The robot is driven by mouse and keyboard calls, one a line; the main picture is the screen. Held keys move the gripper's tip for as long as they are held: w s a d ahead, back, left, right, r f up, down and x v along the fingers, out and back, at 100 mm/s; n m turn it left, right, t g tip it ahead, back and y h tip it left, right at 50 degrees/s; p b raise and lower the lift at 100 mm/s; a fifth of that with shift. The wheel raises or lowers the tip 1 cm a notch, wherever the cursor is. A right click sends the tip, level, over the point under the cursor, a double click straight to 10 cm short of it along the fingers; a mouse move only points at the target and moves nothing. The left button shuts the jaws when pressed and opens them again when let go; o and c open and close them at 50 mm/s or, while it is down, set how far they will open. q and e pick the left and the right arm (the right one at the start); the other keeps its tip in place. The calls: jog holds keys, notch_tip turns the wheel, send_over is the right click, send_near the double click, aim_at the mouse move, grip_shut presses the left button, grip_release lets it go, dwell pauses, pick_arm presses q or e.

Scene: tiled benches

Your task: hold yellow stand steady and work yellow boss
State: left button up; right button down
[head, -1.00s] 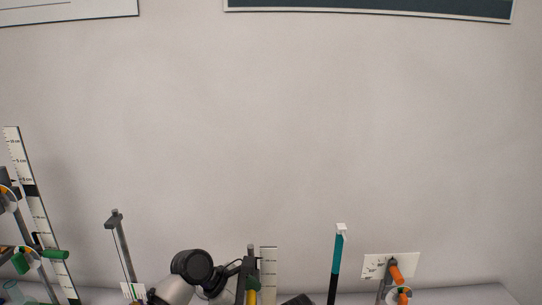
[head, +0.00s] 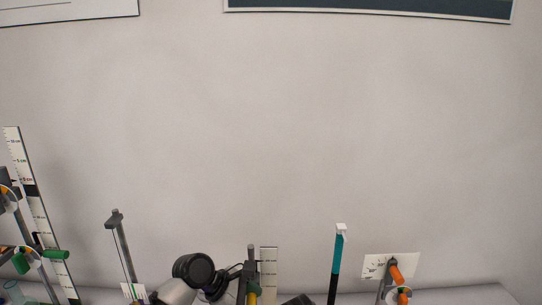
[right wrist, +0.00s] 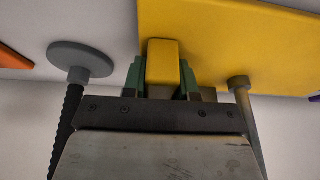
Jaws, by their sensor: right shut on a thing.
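In the right wrist view my right gripper (right wrist: 163,80) is shut on a yellow block (right wrist: 162,62), with a green finger pad on either side. The block stands out against a large yellow panel (right wrist: 235,40). I cannot tell whether this block is the boss or part of the stand. In the head view a grey upright (head: 250,252) with a small yellow part (head: 253,288) shows at the bottom edge; its lower portion is cut off. One of my arms, with a round black joint, is just left of it. My left gripper cannot be made out.
In the right wrist view a grey disc on a threaded rod (right wrist: 80,60) is left of my gripper and a capped grey post (right wrist: 240,85) is right.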

pick_arm(q)
jog(key=o, duration=1.1)
jog(key=shift+f, duration=0.1)
pick_arm(e)
jog(key=shift+w, duration=0.1)
jog(key=shift+r, duration=0.1)
pick_arm(q)
jog(key=w+d+r+v, duration=0.1)
jog(key=v, duration=1.2)
jog(key=shift+s+r, duration=0.4)
jog(key=shift+r, duration=0.25)
jog(key=shift+a, duration=0.1)
pick_arm(e)
jog(key=c, duration=0.8)
grip_release()
jog(key=shift+c, duration=0.2)
jog(key=shift+o, duration=0.2)
